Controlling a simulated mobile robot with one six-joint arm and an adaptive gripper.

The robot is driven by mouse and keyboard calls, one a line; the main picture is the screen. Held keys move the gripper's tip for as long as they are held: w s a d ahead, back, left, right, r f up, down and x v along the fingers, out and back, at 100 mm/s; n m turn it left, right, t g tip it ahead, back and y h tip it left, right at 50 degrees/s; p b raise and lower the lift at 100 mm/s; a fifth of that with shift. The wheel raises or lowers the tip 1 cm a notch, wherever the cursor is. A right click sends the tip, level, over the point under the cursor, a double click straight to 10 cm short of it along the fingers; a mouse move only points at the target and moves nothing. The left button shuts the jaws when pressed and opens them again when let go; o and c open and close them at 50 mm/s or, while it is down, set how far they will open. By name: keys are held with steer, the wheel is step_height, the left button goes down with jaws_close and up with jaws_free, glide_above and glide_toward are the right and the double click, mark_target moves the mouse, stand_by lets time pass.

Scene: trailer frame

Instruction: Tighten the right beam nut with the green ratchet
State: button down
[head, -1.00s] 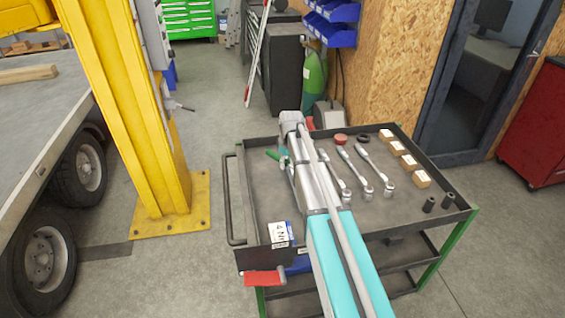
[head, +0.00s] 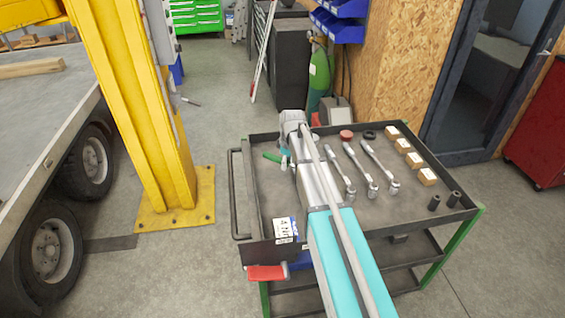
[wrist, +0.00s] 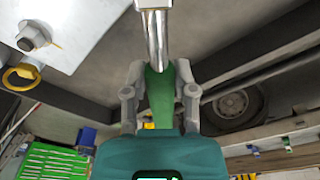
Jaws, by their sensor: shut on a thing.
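In the wrist view my gripper (wrist: 160,88) is shut on the green handle of the ratchet (wrist: 158,92). The shaft is to the right of both in the picture. I cannot tell which one is the right beam nut. In the head view my arm hides most of the gripper; a green handle end (head: 271,157) shows to its left.
A tool cart (head: 262,210) under my arm holds several wrenches (head: 352,168), small boxes (head: 427,177) and black sockets (head: 453,199). A yellow post (head: 140,110) and the wheeled trailer (head: 40,115) stand left. Floor between post and cart is clear.

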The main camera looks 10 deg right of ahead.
steer(key=shift+s+a+n, duration=0.5)
steer(key=shift+s+n, duration=0.35)
steer(key=shift+n, duration=0.05)
steer(key=shift+w, duration=0.15)
steer(key=shift+w+d+m, duration=0.55)
steer(key=shift+w+m, duration=0.15)
steer(key=shift+m, duration=0.2)
steer(key=shift+w+d, duration=0.1)
steer(key=shift+w+d+m, duration=0.65)
steer(key=shift+w+m, duration=0.05)
steer(key=shift+m, duration=0.2)
steer(key=shift+d, duration=0.1)
